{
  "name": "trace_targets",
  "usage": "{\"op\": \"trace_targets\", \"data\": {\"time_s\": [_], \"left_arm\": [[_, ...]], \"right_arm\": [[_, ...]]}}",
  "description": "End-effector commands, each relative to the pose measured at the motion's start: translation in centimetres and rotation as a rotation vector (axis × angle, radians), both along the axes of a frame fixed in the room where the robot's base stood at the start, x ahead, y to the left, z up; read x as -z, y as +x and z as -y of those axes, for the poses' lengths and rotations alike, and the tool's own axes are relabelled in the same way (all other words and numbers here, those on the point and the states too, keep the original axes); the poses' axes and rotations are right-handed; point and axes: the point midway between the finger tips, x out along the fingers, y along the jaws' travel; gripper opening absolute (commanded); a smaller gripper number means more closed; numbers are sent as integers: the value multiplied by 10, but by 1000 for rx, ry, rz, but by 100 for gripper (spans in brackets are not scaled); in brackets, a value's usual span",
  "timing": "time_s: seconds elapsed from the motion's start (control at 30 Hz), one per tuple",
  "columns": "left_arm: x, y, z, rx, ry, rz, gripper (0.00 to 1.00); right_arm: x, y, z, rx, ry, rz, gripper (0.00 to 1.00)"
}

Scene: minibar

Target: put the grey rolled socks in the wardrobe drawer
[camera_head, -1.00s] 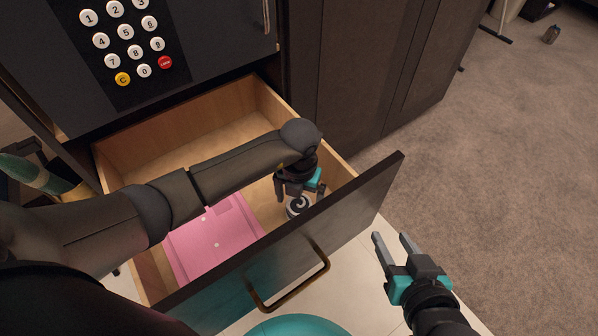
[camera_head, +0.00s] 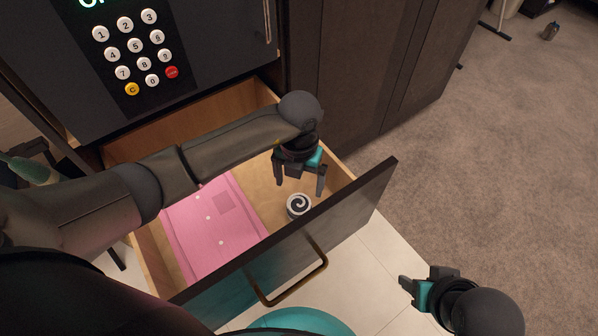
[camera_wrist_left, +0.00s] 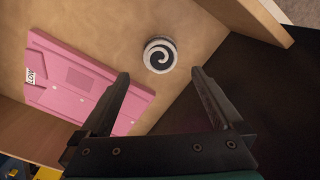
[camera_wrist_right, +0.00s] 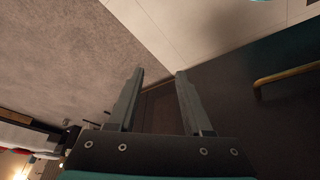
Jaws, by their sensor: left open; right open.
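A pink flat item (camera_head: 215,225) lies in the drawer left of the socks. A brass handle (camera_head: 300,280) is on the drawer front. A keypad safe (camera_head: 140,50) sits above the drawer. A teal round object (camera_head: 300,322) is at the bottom edge.

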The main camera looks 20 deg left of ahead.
Motion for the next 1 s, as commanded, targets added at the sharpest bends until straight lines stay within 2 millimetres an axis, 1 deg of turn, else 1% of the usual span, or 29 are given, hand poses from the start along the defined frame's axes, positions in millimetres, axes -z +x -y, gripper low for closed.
{"op": "trace_targets", "data": {"time_s": [0.03, 0.2, 0.33, 0.67, 0.77, 0.87, 1.0], "left_arm": [[-7, 0, 0, 0, 0, 2, 100], [-16, 0, 0, 1, 1, 0, 100], [-19, 0, 0, 1, 0, -1, 100], [-19, 0, 0, 1, 0, 0, 100], [-22, 0, 0, 0, 0, 0, 100], [-29, 0, 0, 0, 0, 0, 100], [-42, 0, 0, 0, 0, 0, 100]], "right_arm": [[3, 0, 0, 0, 0, -7, 50], [15, 1, -1, -1, -1, -20, 50], [19, 1, -1, -1, -2, -25, 50], [20, 2, -1, -2, -1, -24, 50], [24, 2, -1, -2, -3, -29, 50], [36, 4, 0, -3, -7, -41, 50], [61, 4, 3, -5, -15, -62, 50]]}}
